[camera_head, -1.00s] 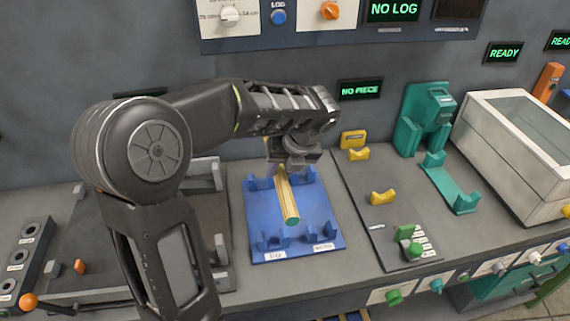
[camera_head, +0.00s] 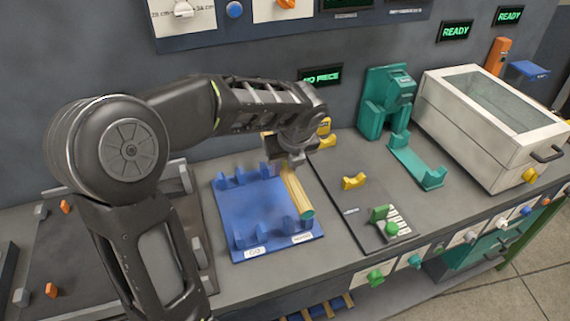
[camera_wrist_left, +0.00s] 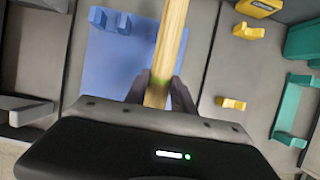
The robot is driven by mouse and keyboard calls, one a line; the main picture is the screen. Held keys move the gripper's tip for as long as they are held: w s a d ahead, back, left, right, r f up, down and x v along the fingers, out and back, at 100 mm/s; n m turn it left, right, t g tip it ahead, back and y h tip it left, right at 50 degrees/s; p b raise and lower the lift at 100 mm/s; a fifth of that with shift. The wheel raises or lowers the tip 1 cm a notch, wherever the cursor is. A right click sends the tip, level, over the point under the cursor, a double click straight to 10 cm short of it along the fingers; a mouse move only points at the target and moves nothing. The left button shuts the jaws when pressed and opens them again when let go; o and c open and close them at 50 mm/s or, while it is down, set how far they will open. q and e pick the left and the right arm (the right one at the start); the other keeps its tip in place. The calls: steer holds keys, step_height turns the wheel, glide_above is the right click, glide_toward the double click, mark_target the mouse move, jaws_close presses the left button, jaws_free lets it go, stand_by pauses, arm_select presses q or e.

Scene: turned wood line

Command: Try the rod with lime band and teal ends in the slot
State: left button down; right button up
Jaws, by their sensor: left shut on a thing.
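My left gripper (camera_head: 290,160) is shut on a pale wooden rod (camera_head: 296,192). The rod's near end looks teal-green in the head view; its far end is hidden by the gripper. In the left wrist view the rod (camera_wrist_left: 170,42) runs up between the fingers (camera_wrist_left: 159,90), with a lime band at the grip. The rod appears held over the right edge of a blue fixture (camera_head: 275,242), which has blue upright cradles and two white labels. To the right, a dark plate (camera_head: 345,190) carries yellow cradles (camera_head: 354,181) and a green stop (camera_head: 384,218). My right gripper is out of view.
A teal stand with a cradle (camera_head: 418,168) and a white box with a glass lid (camera_head: 495,130) stand to the right. A display reading NO PIECE (camera_head: 320,76) is on the wall behind. Grey fixtures lie at left, partly behind my arm.

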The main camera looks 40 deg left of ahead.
mark_target(288, 171)
arm_select(q)
step_height(288, 171, down, 4)
steer(key=b, duration=0.3)
steer(key=shift+f+b, duration=0.15)
steer(key=shift+b, duration=0.25)
steer(key=shift+f+b, duration=0.4)
steer(key=shift+f, duration=0.4)
steer(key=c, duration=1)
jaws_free()
steer(key=shift+o, duration=0.2)
steer(key=v, duration=0.7)
steer(key=shift+s+d+r, duration=0.1)
steer(key=shift+d+r, duration=0.05)
steer(key=shift+r, duration=0.2)
steer(key=shift+r, duration=0.1)
